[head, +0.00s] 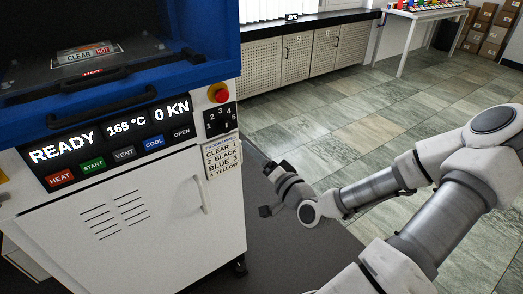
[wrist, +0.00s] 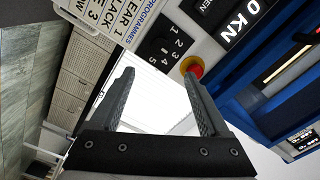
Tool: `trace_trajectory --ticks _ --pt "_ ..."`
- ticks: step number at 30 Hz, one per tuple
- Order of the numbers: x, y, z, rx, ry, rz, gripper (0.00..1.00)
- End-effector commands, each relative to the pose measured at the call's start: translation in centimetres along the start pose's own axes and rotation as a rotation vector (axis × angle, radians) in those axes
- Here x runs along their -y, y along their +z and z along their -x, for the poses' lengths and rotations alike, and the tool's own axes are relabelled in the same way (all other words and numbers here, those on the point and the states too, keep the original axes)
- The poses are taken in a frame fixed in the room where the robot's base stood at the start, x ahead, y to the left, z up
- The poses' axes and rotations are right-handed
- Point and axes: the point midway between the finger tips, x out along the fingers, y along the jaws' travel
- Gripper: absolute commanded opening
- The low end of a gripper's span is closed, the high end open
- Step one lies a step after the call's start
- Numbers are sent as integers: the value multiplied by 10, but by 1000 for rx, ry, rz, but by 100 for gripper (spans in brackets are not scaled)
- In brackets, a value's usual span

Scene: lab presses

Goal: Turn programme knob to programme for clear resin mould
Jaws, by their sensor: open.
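The programme knob's black panel (head: 220,120), with white numbers 1 to 5, is on the right of the press front; it also shows in the wrist view (wrist: 165,46), beyond my fingers. The knob is dark on black, and I cannot tell which number it points to. A programme card (head: 221,157) below it reads CLEAR 1, 2 BLACK, BLUE 3, 4 YELLOW; part of it shows in the wrist view (wrist: 103,15). My gripper (head: 268,190) is open and empty, right of the card and lower than the knob, apart from the press. Its fingers (wrist: 158,76) stand wide apart.
A red emergency stop (head: 219,93) sits just above the knob panel. The display (head: 110,137) reads READY, 165 °C, 0 KN, with buttons HEAT, START, VENT, COOL, OPEN below. A mould marked CLEAR, HOT (head: 84,55) lies in the blue press. A door handle (head: 200,194) juts out below.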

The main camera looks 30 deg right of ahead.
Motion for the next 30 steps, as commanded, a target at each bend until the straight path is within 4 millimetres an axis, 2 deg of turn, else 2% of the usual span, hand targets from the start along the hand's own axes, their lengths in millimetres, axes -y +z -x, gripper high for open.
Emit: trace_trajectory --ticks 3,15,30 --pt "4 -5 6 -3 2 -2 80" --pt "2 -2 24 0 1 -1 80" --pt "0 0 26 0 0 1 80"
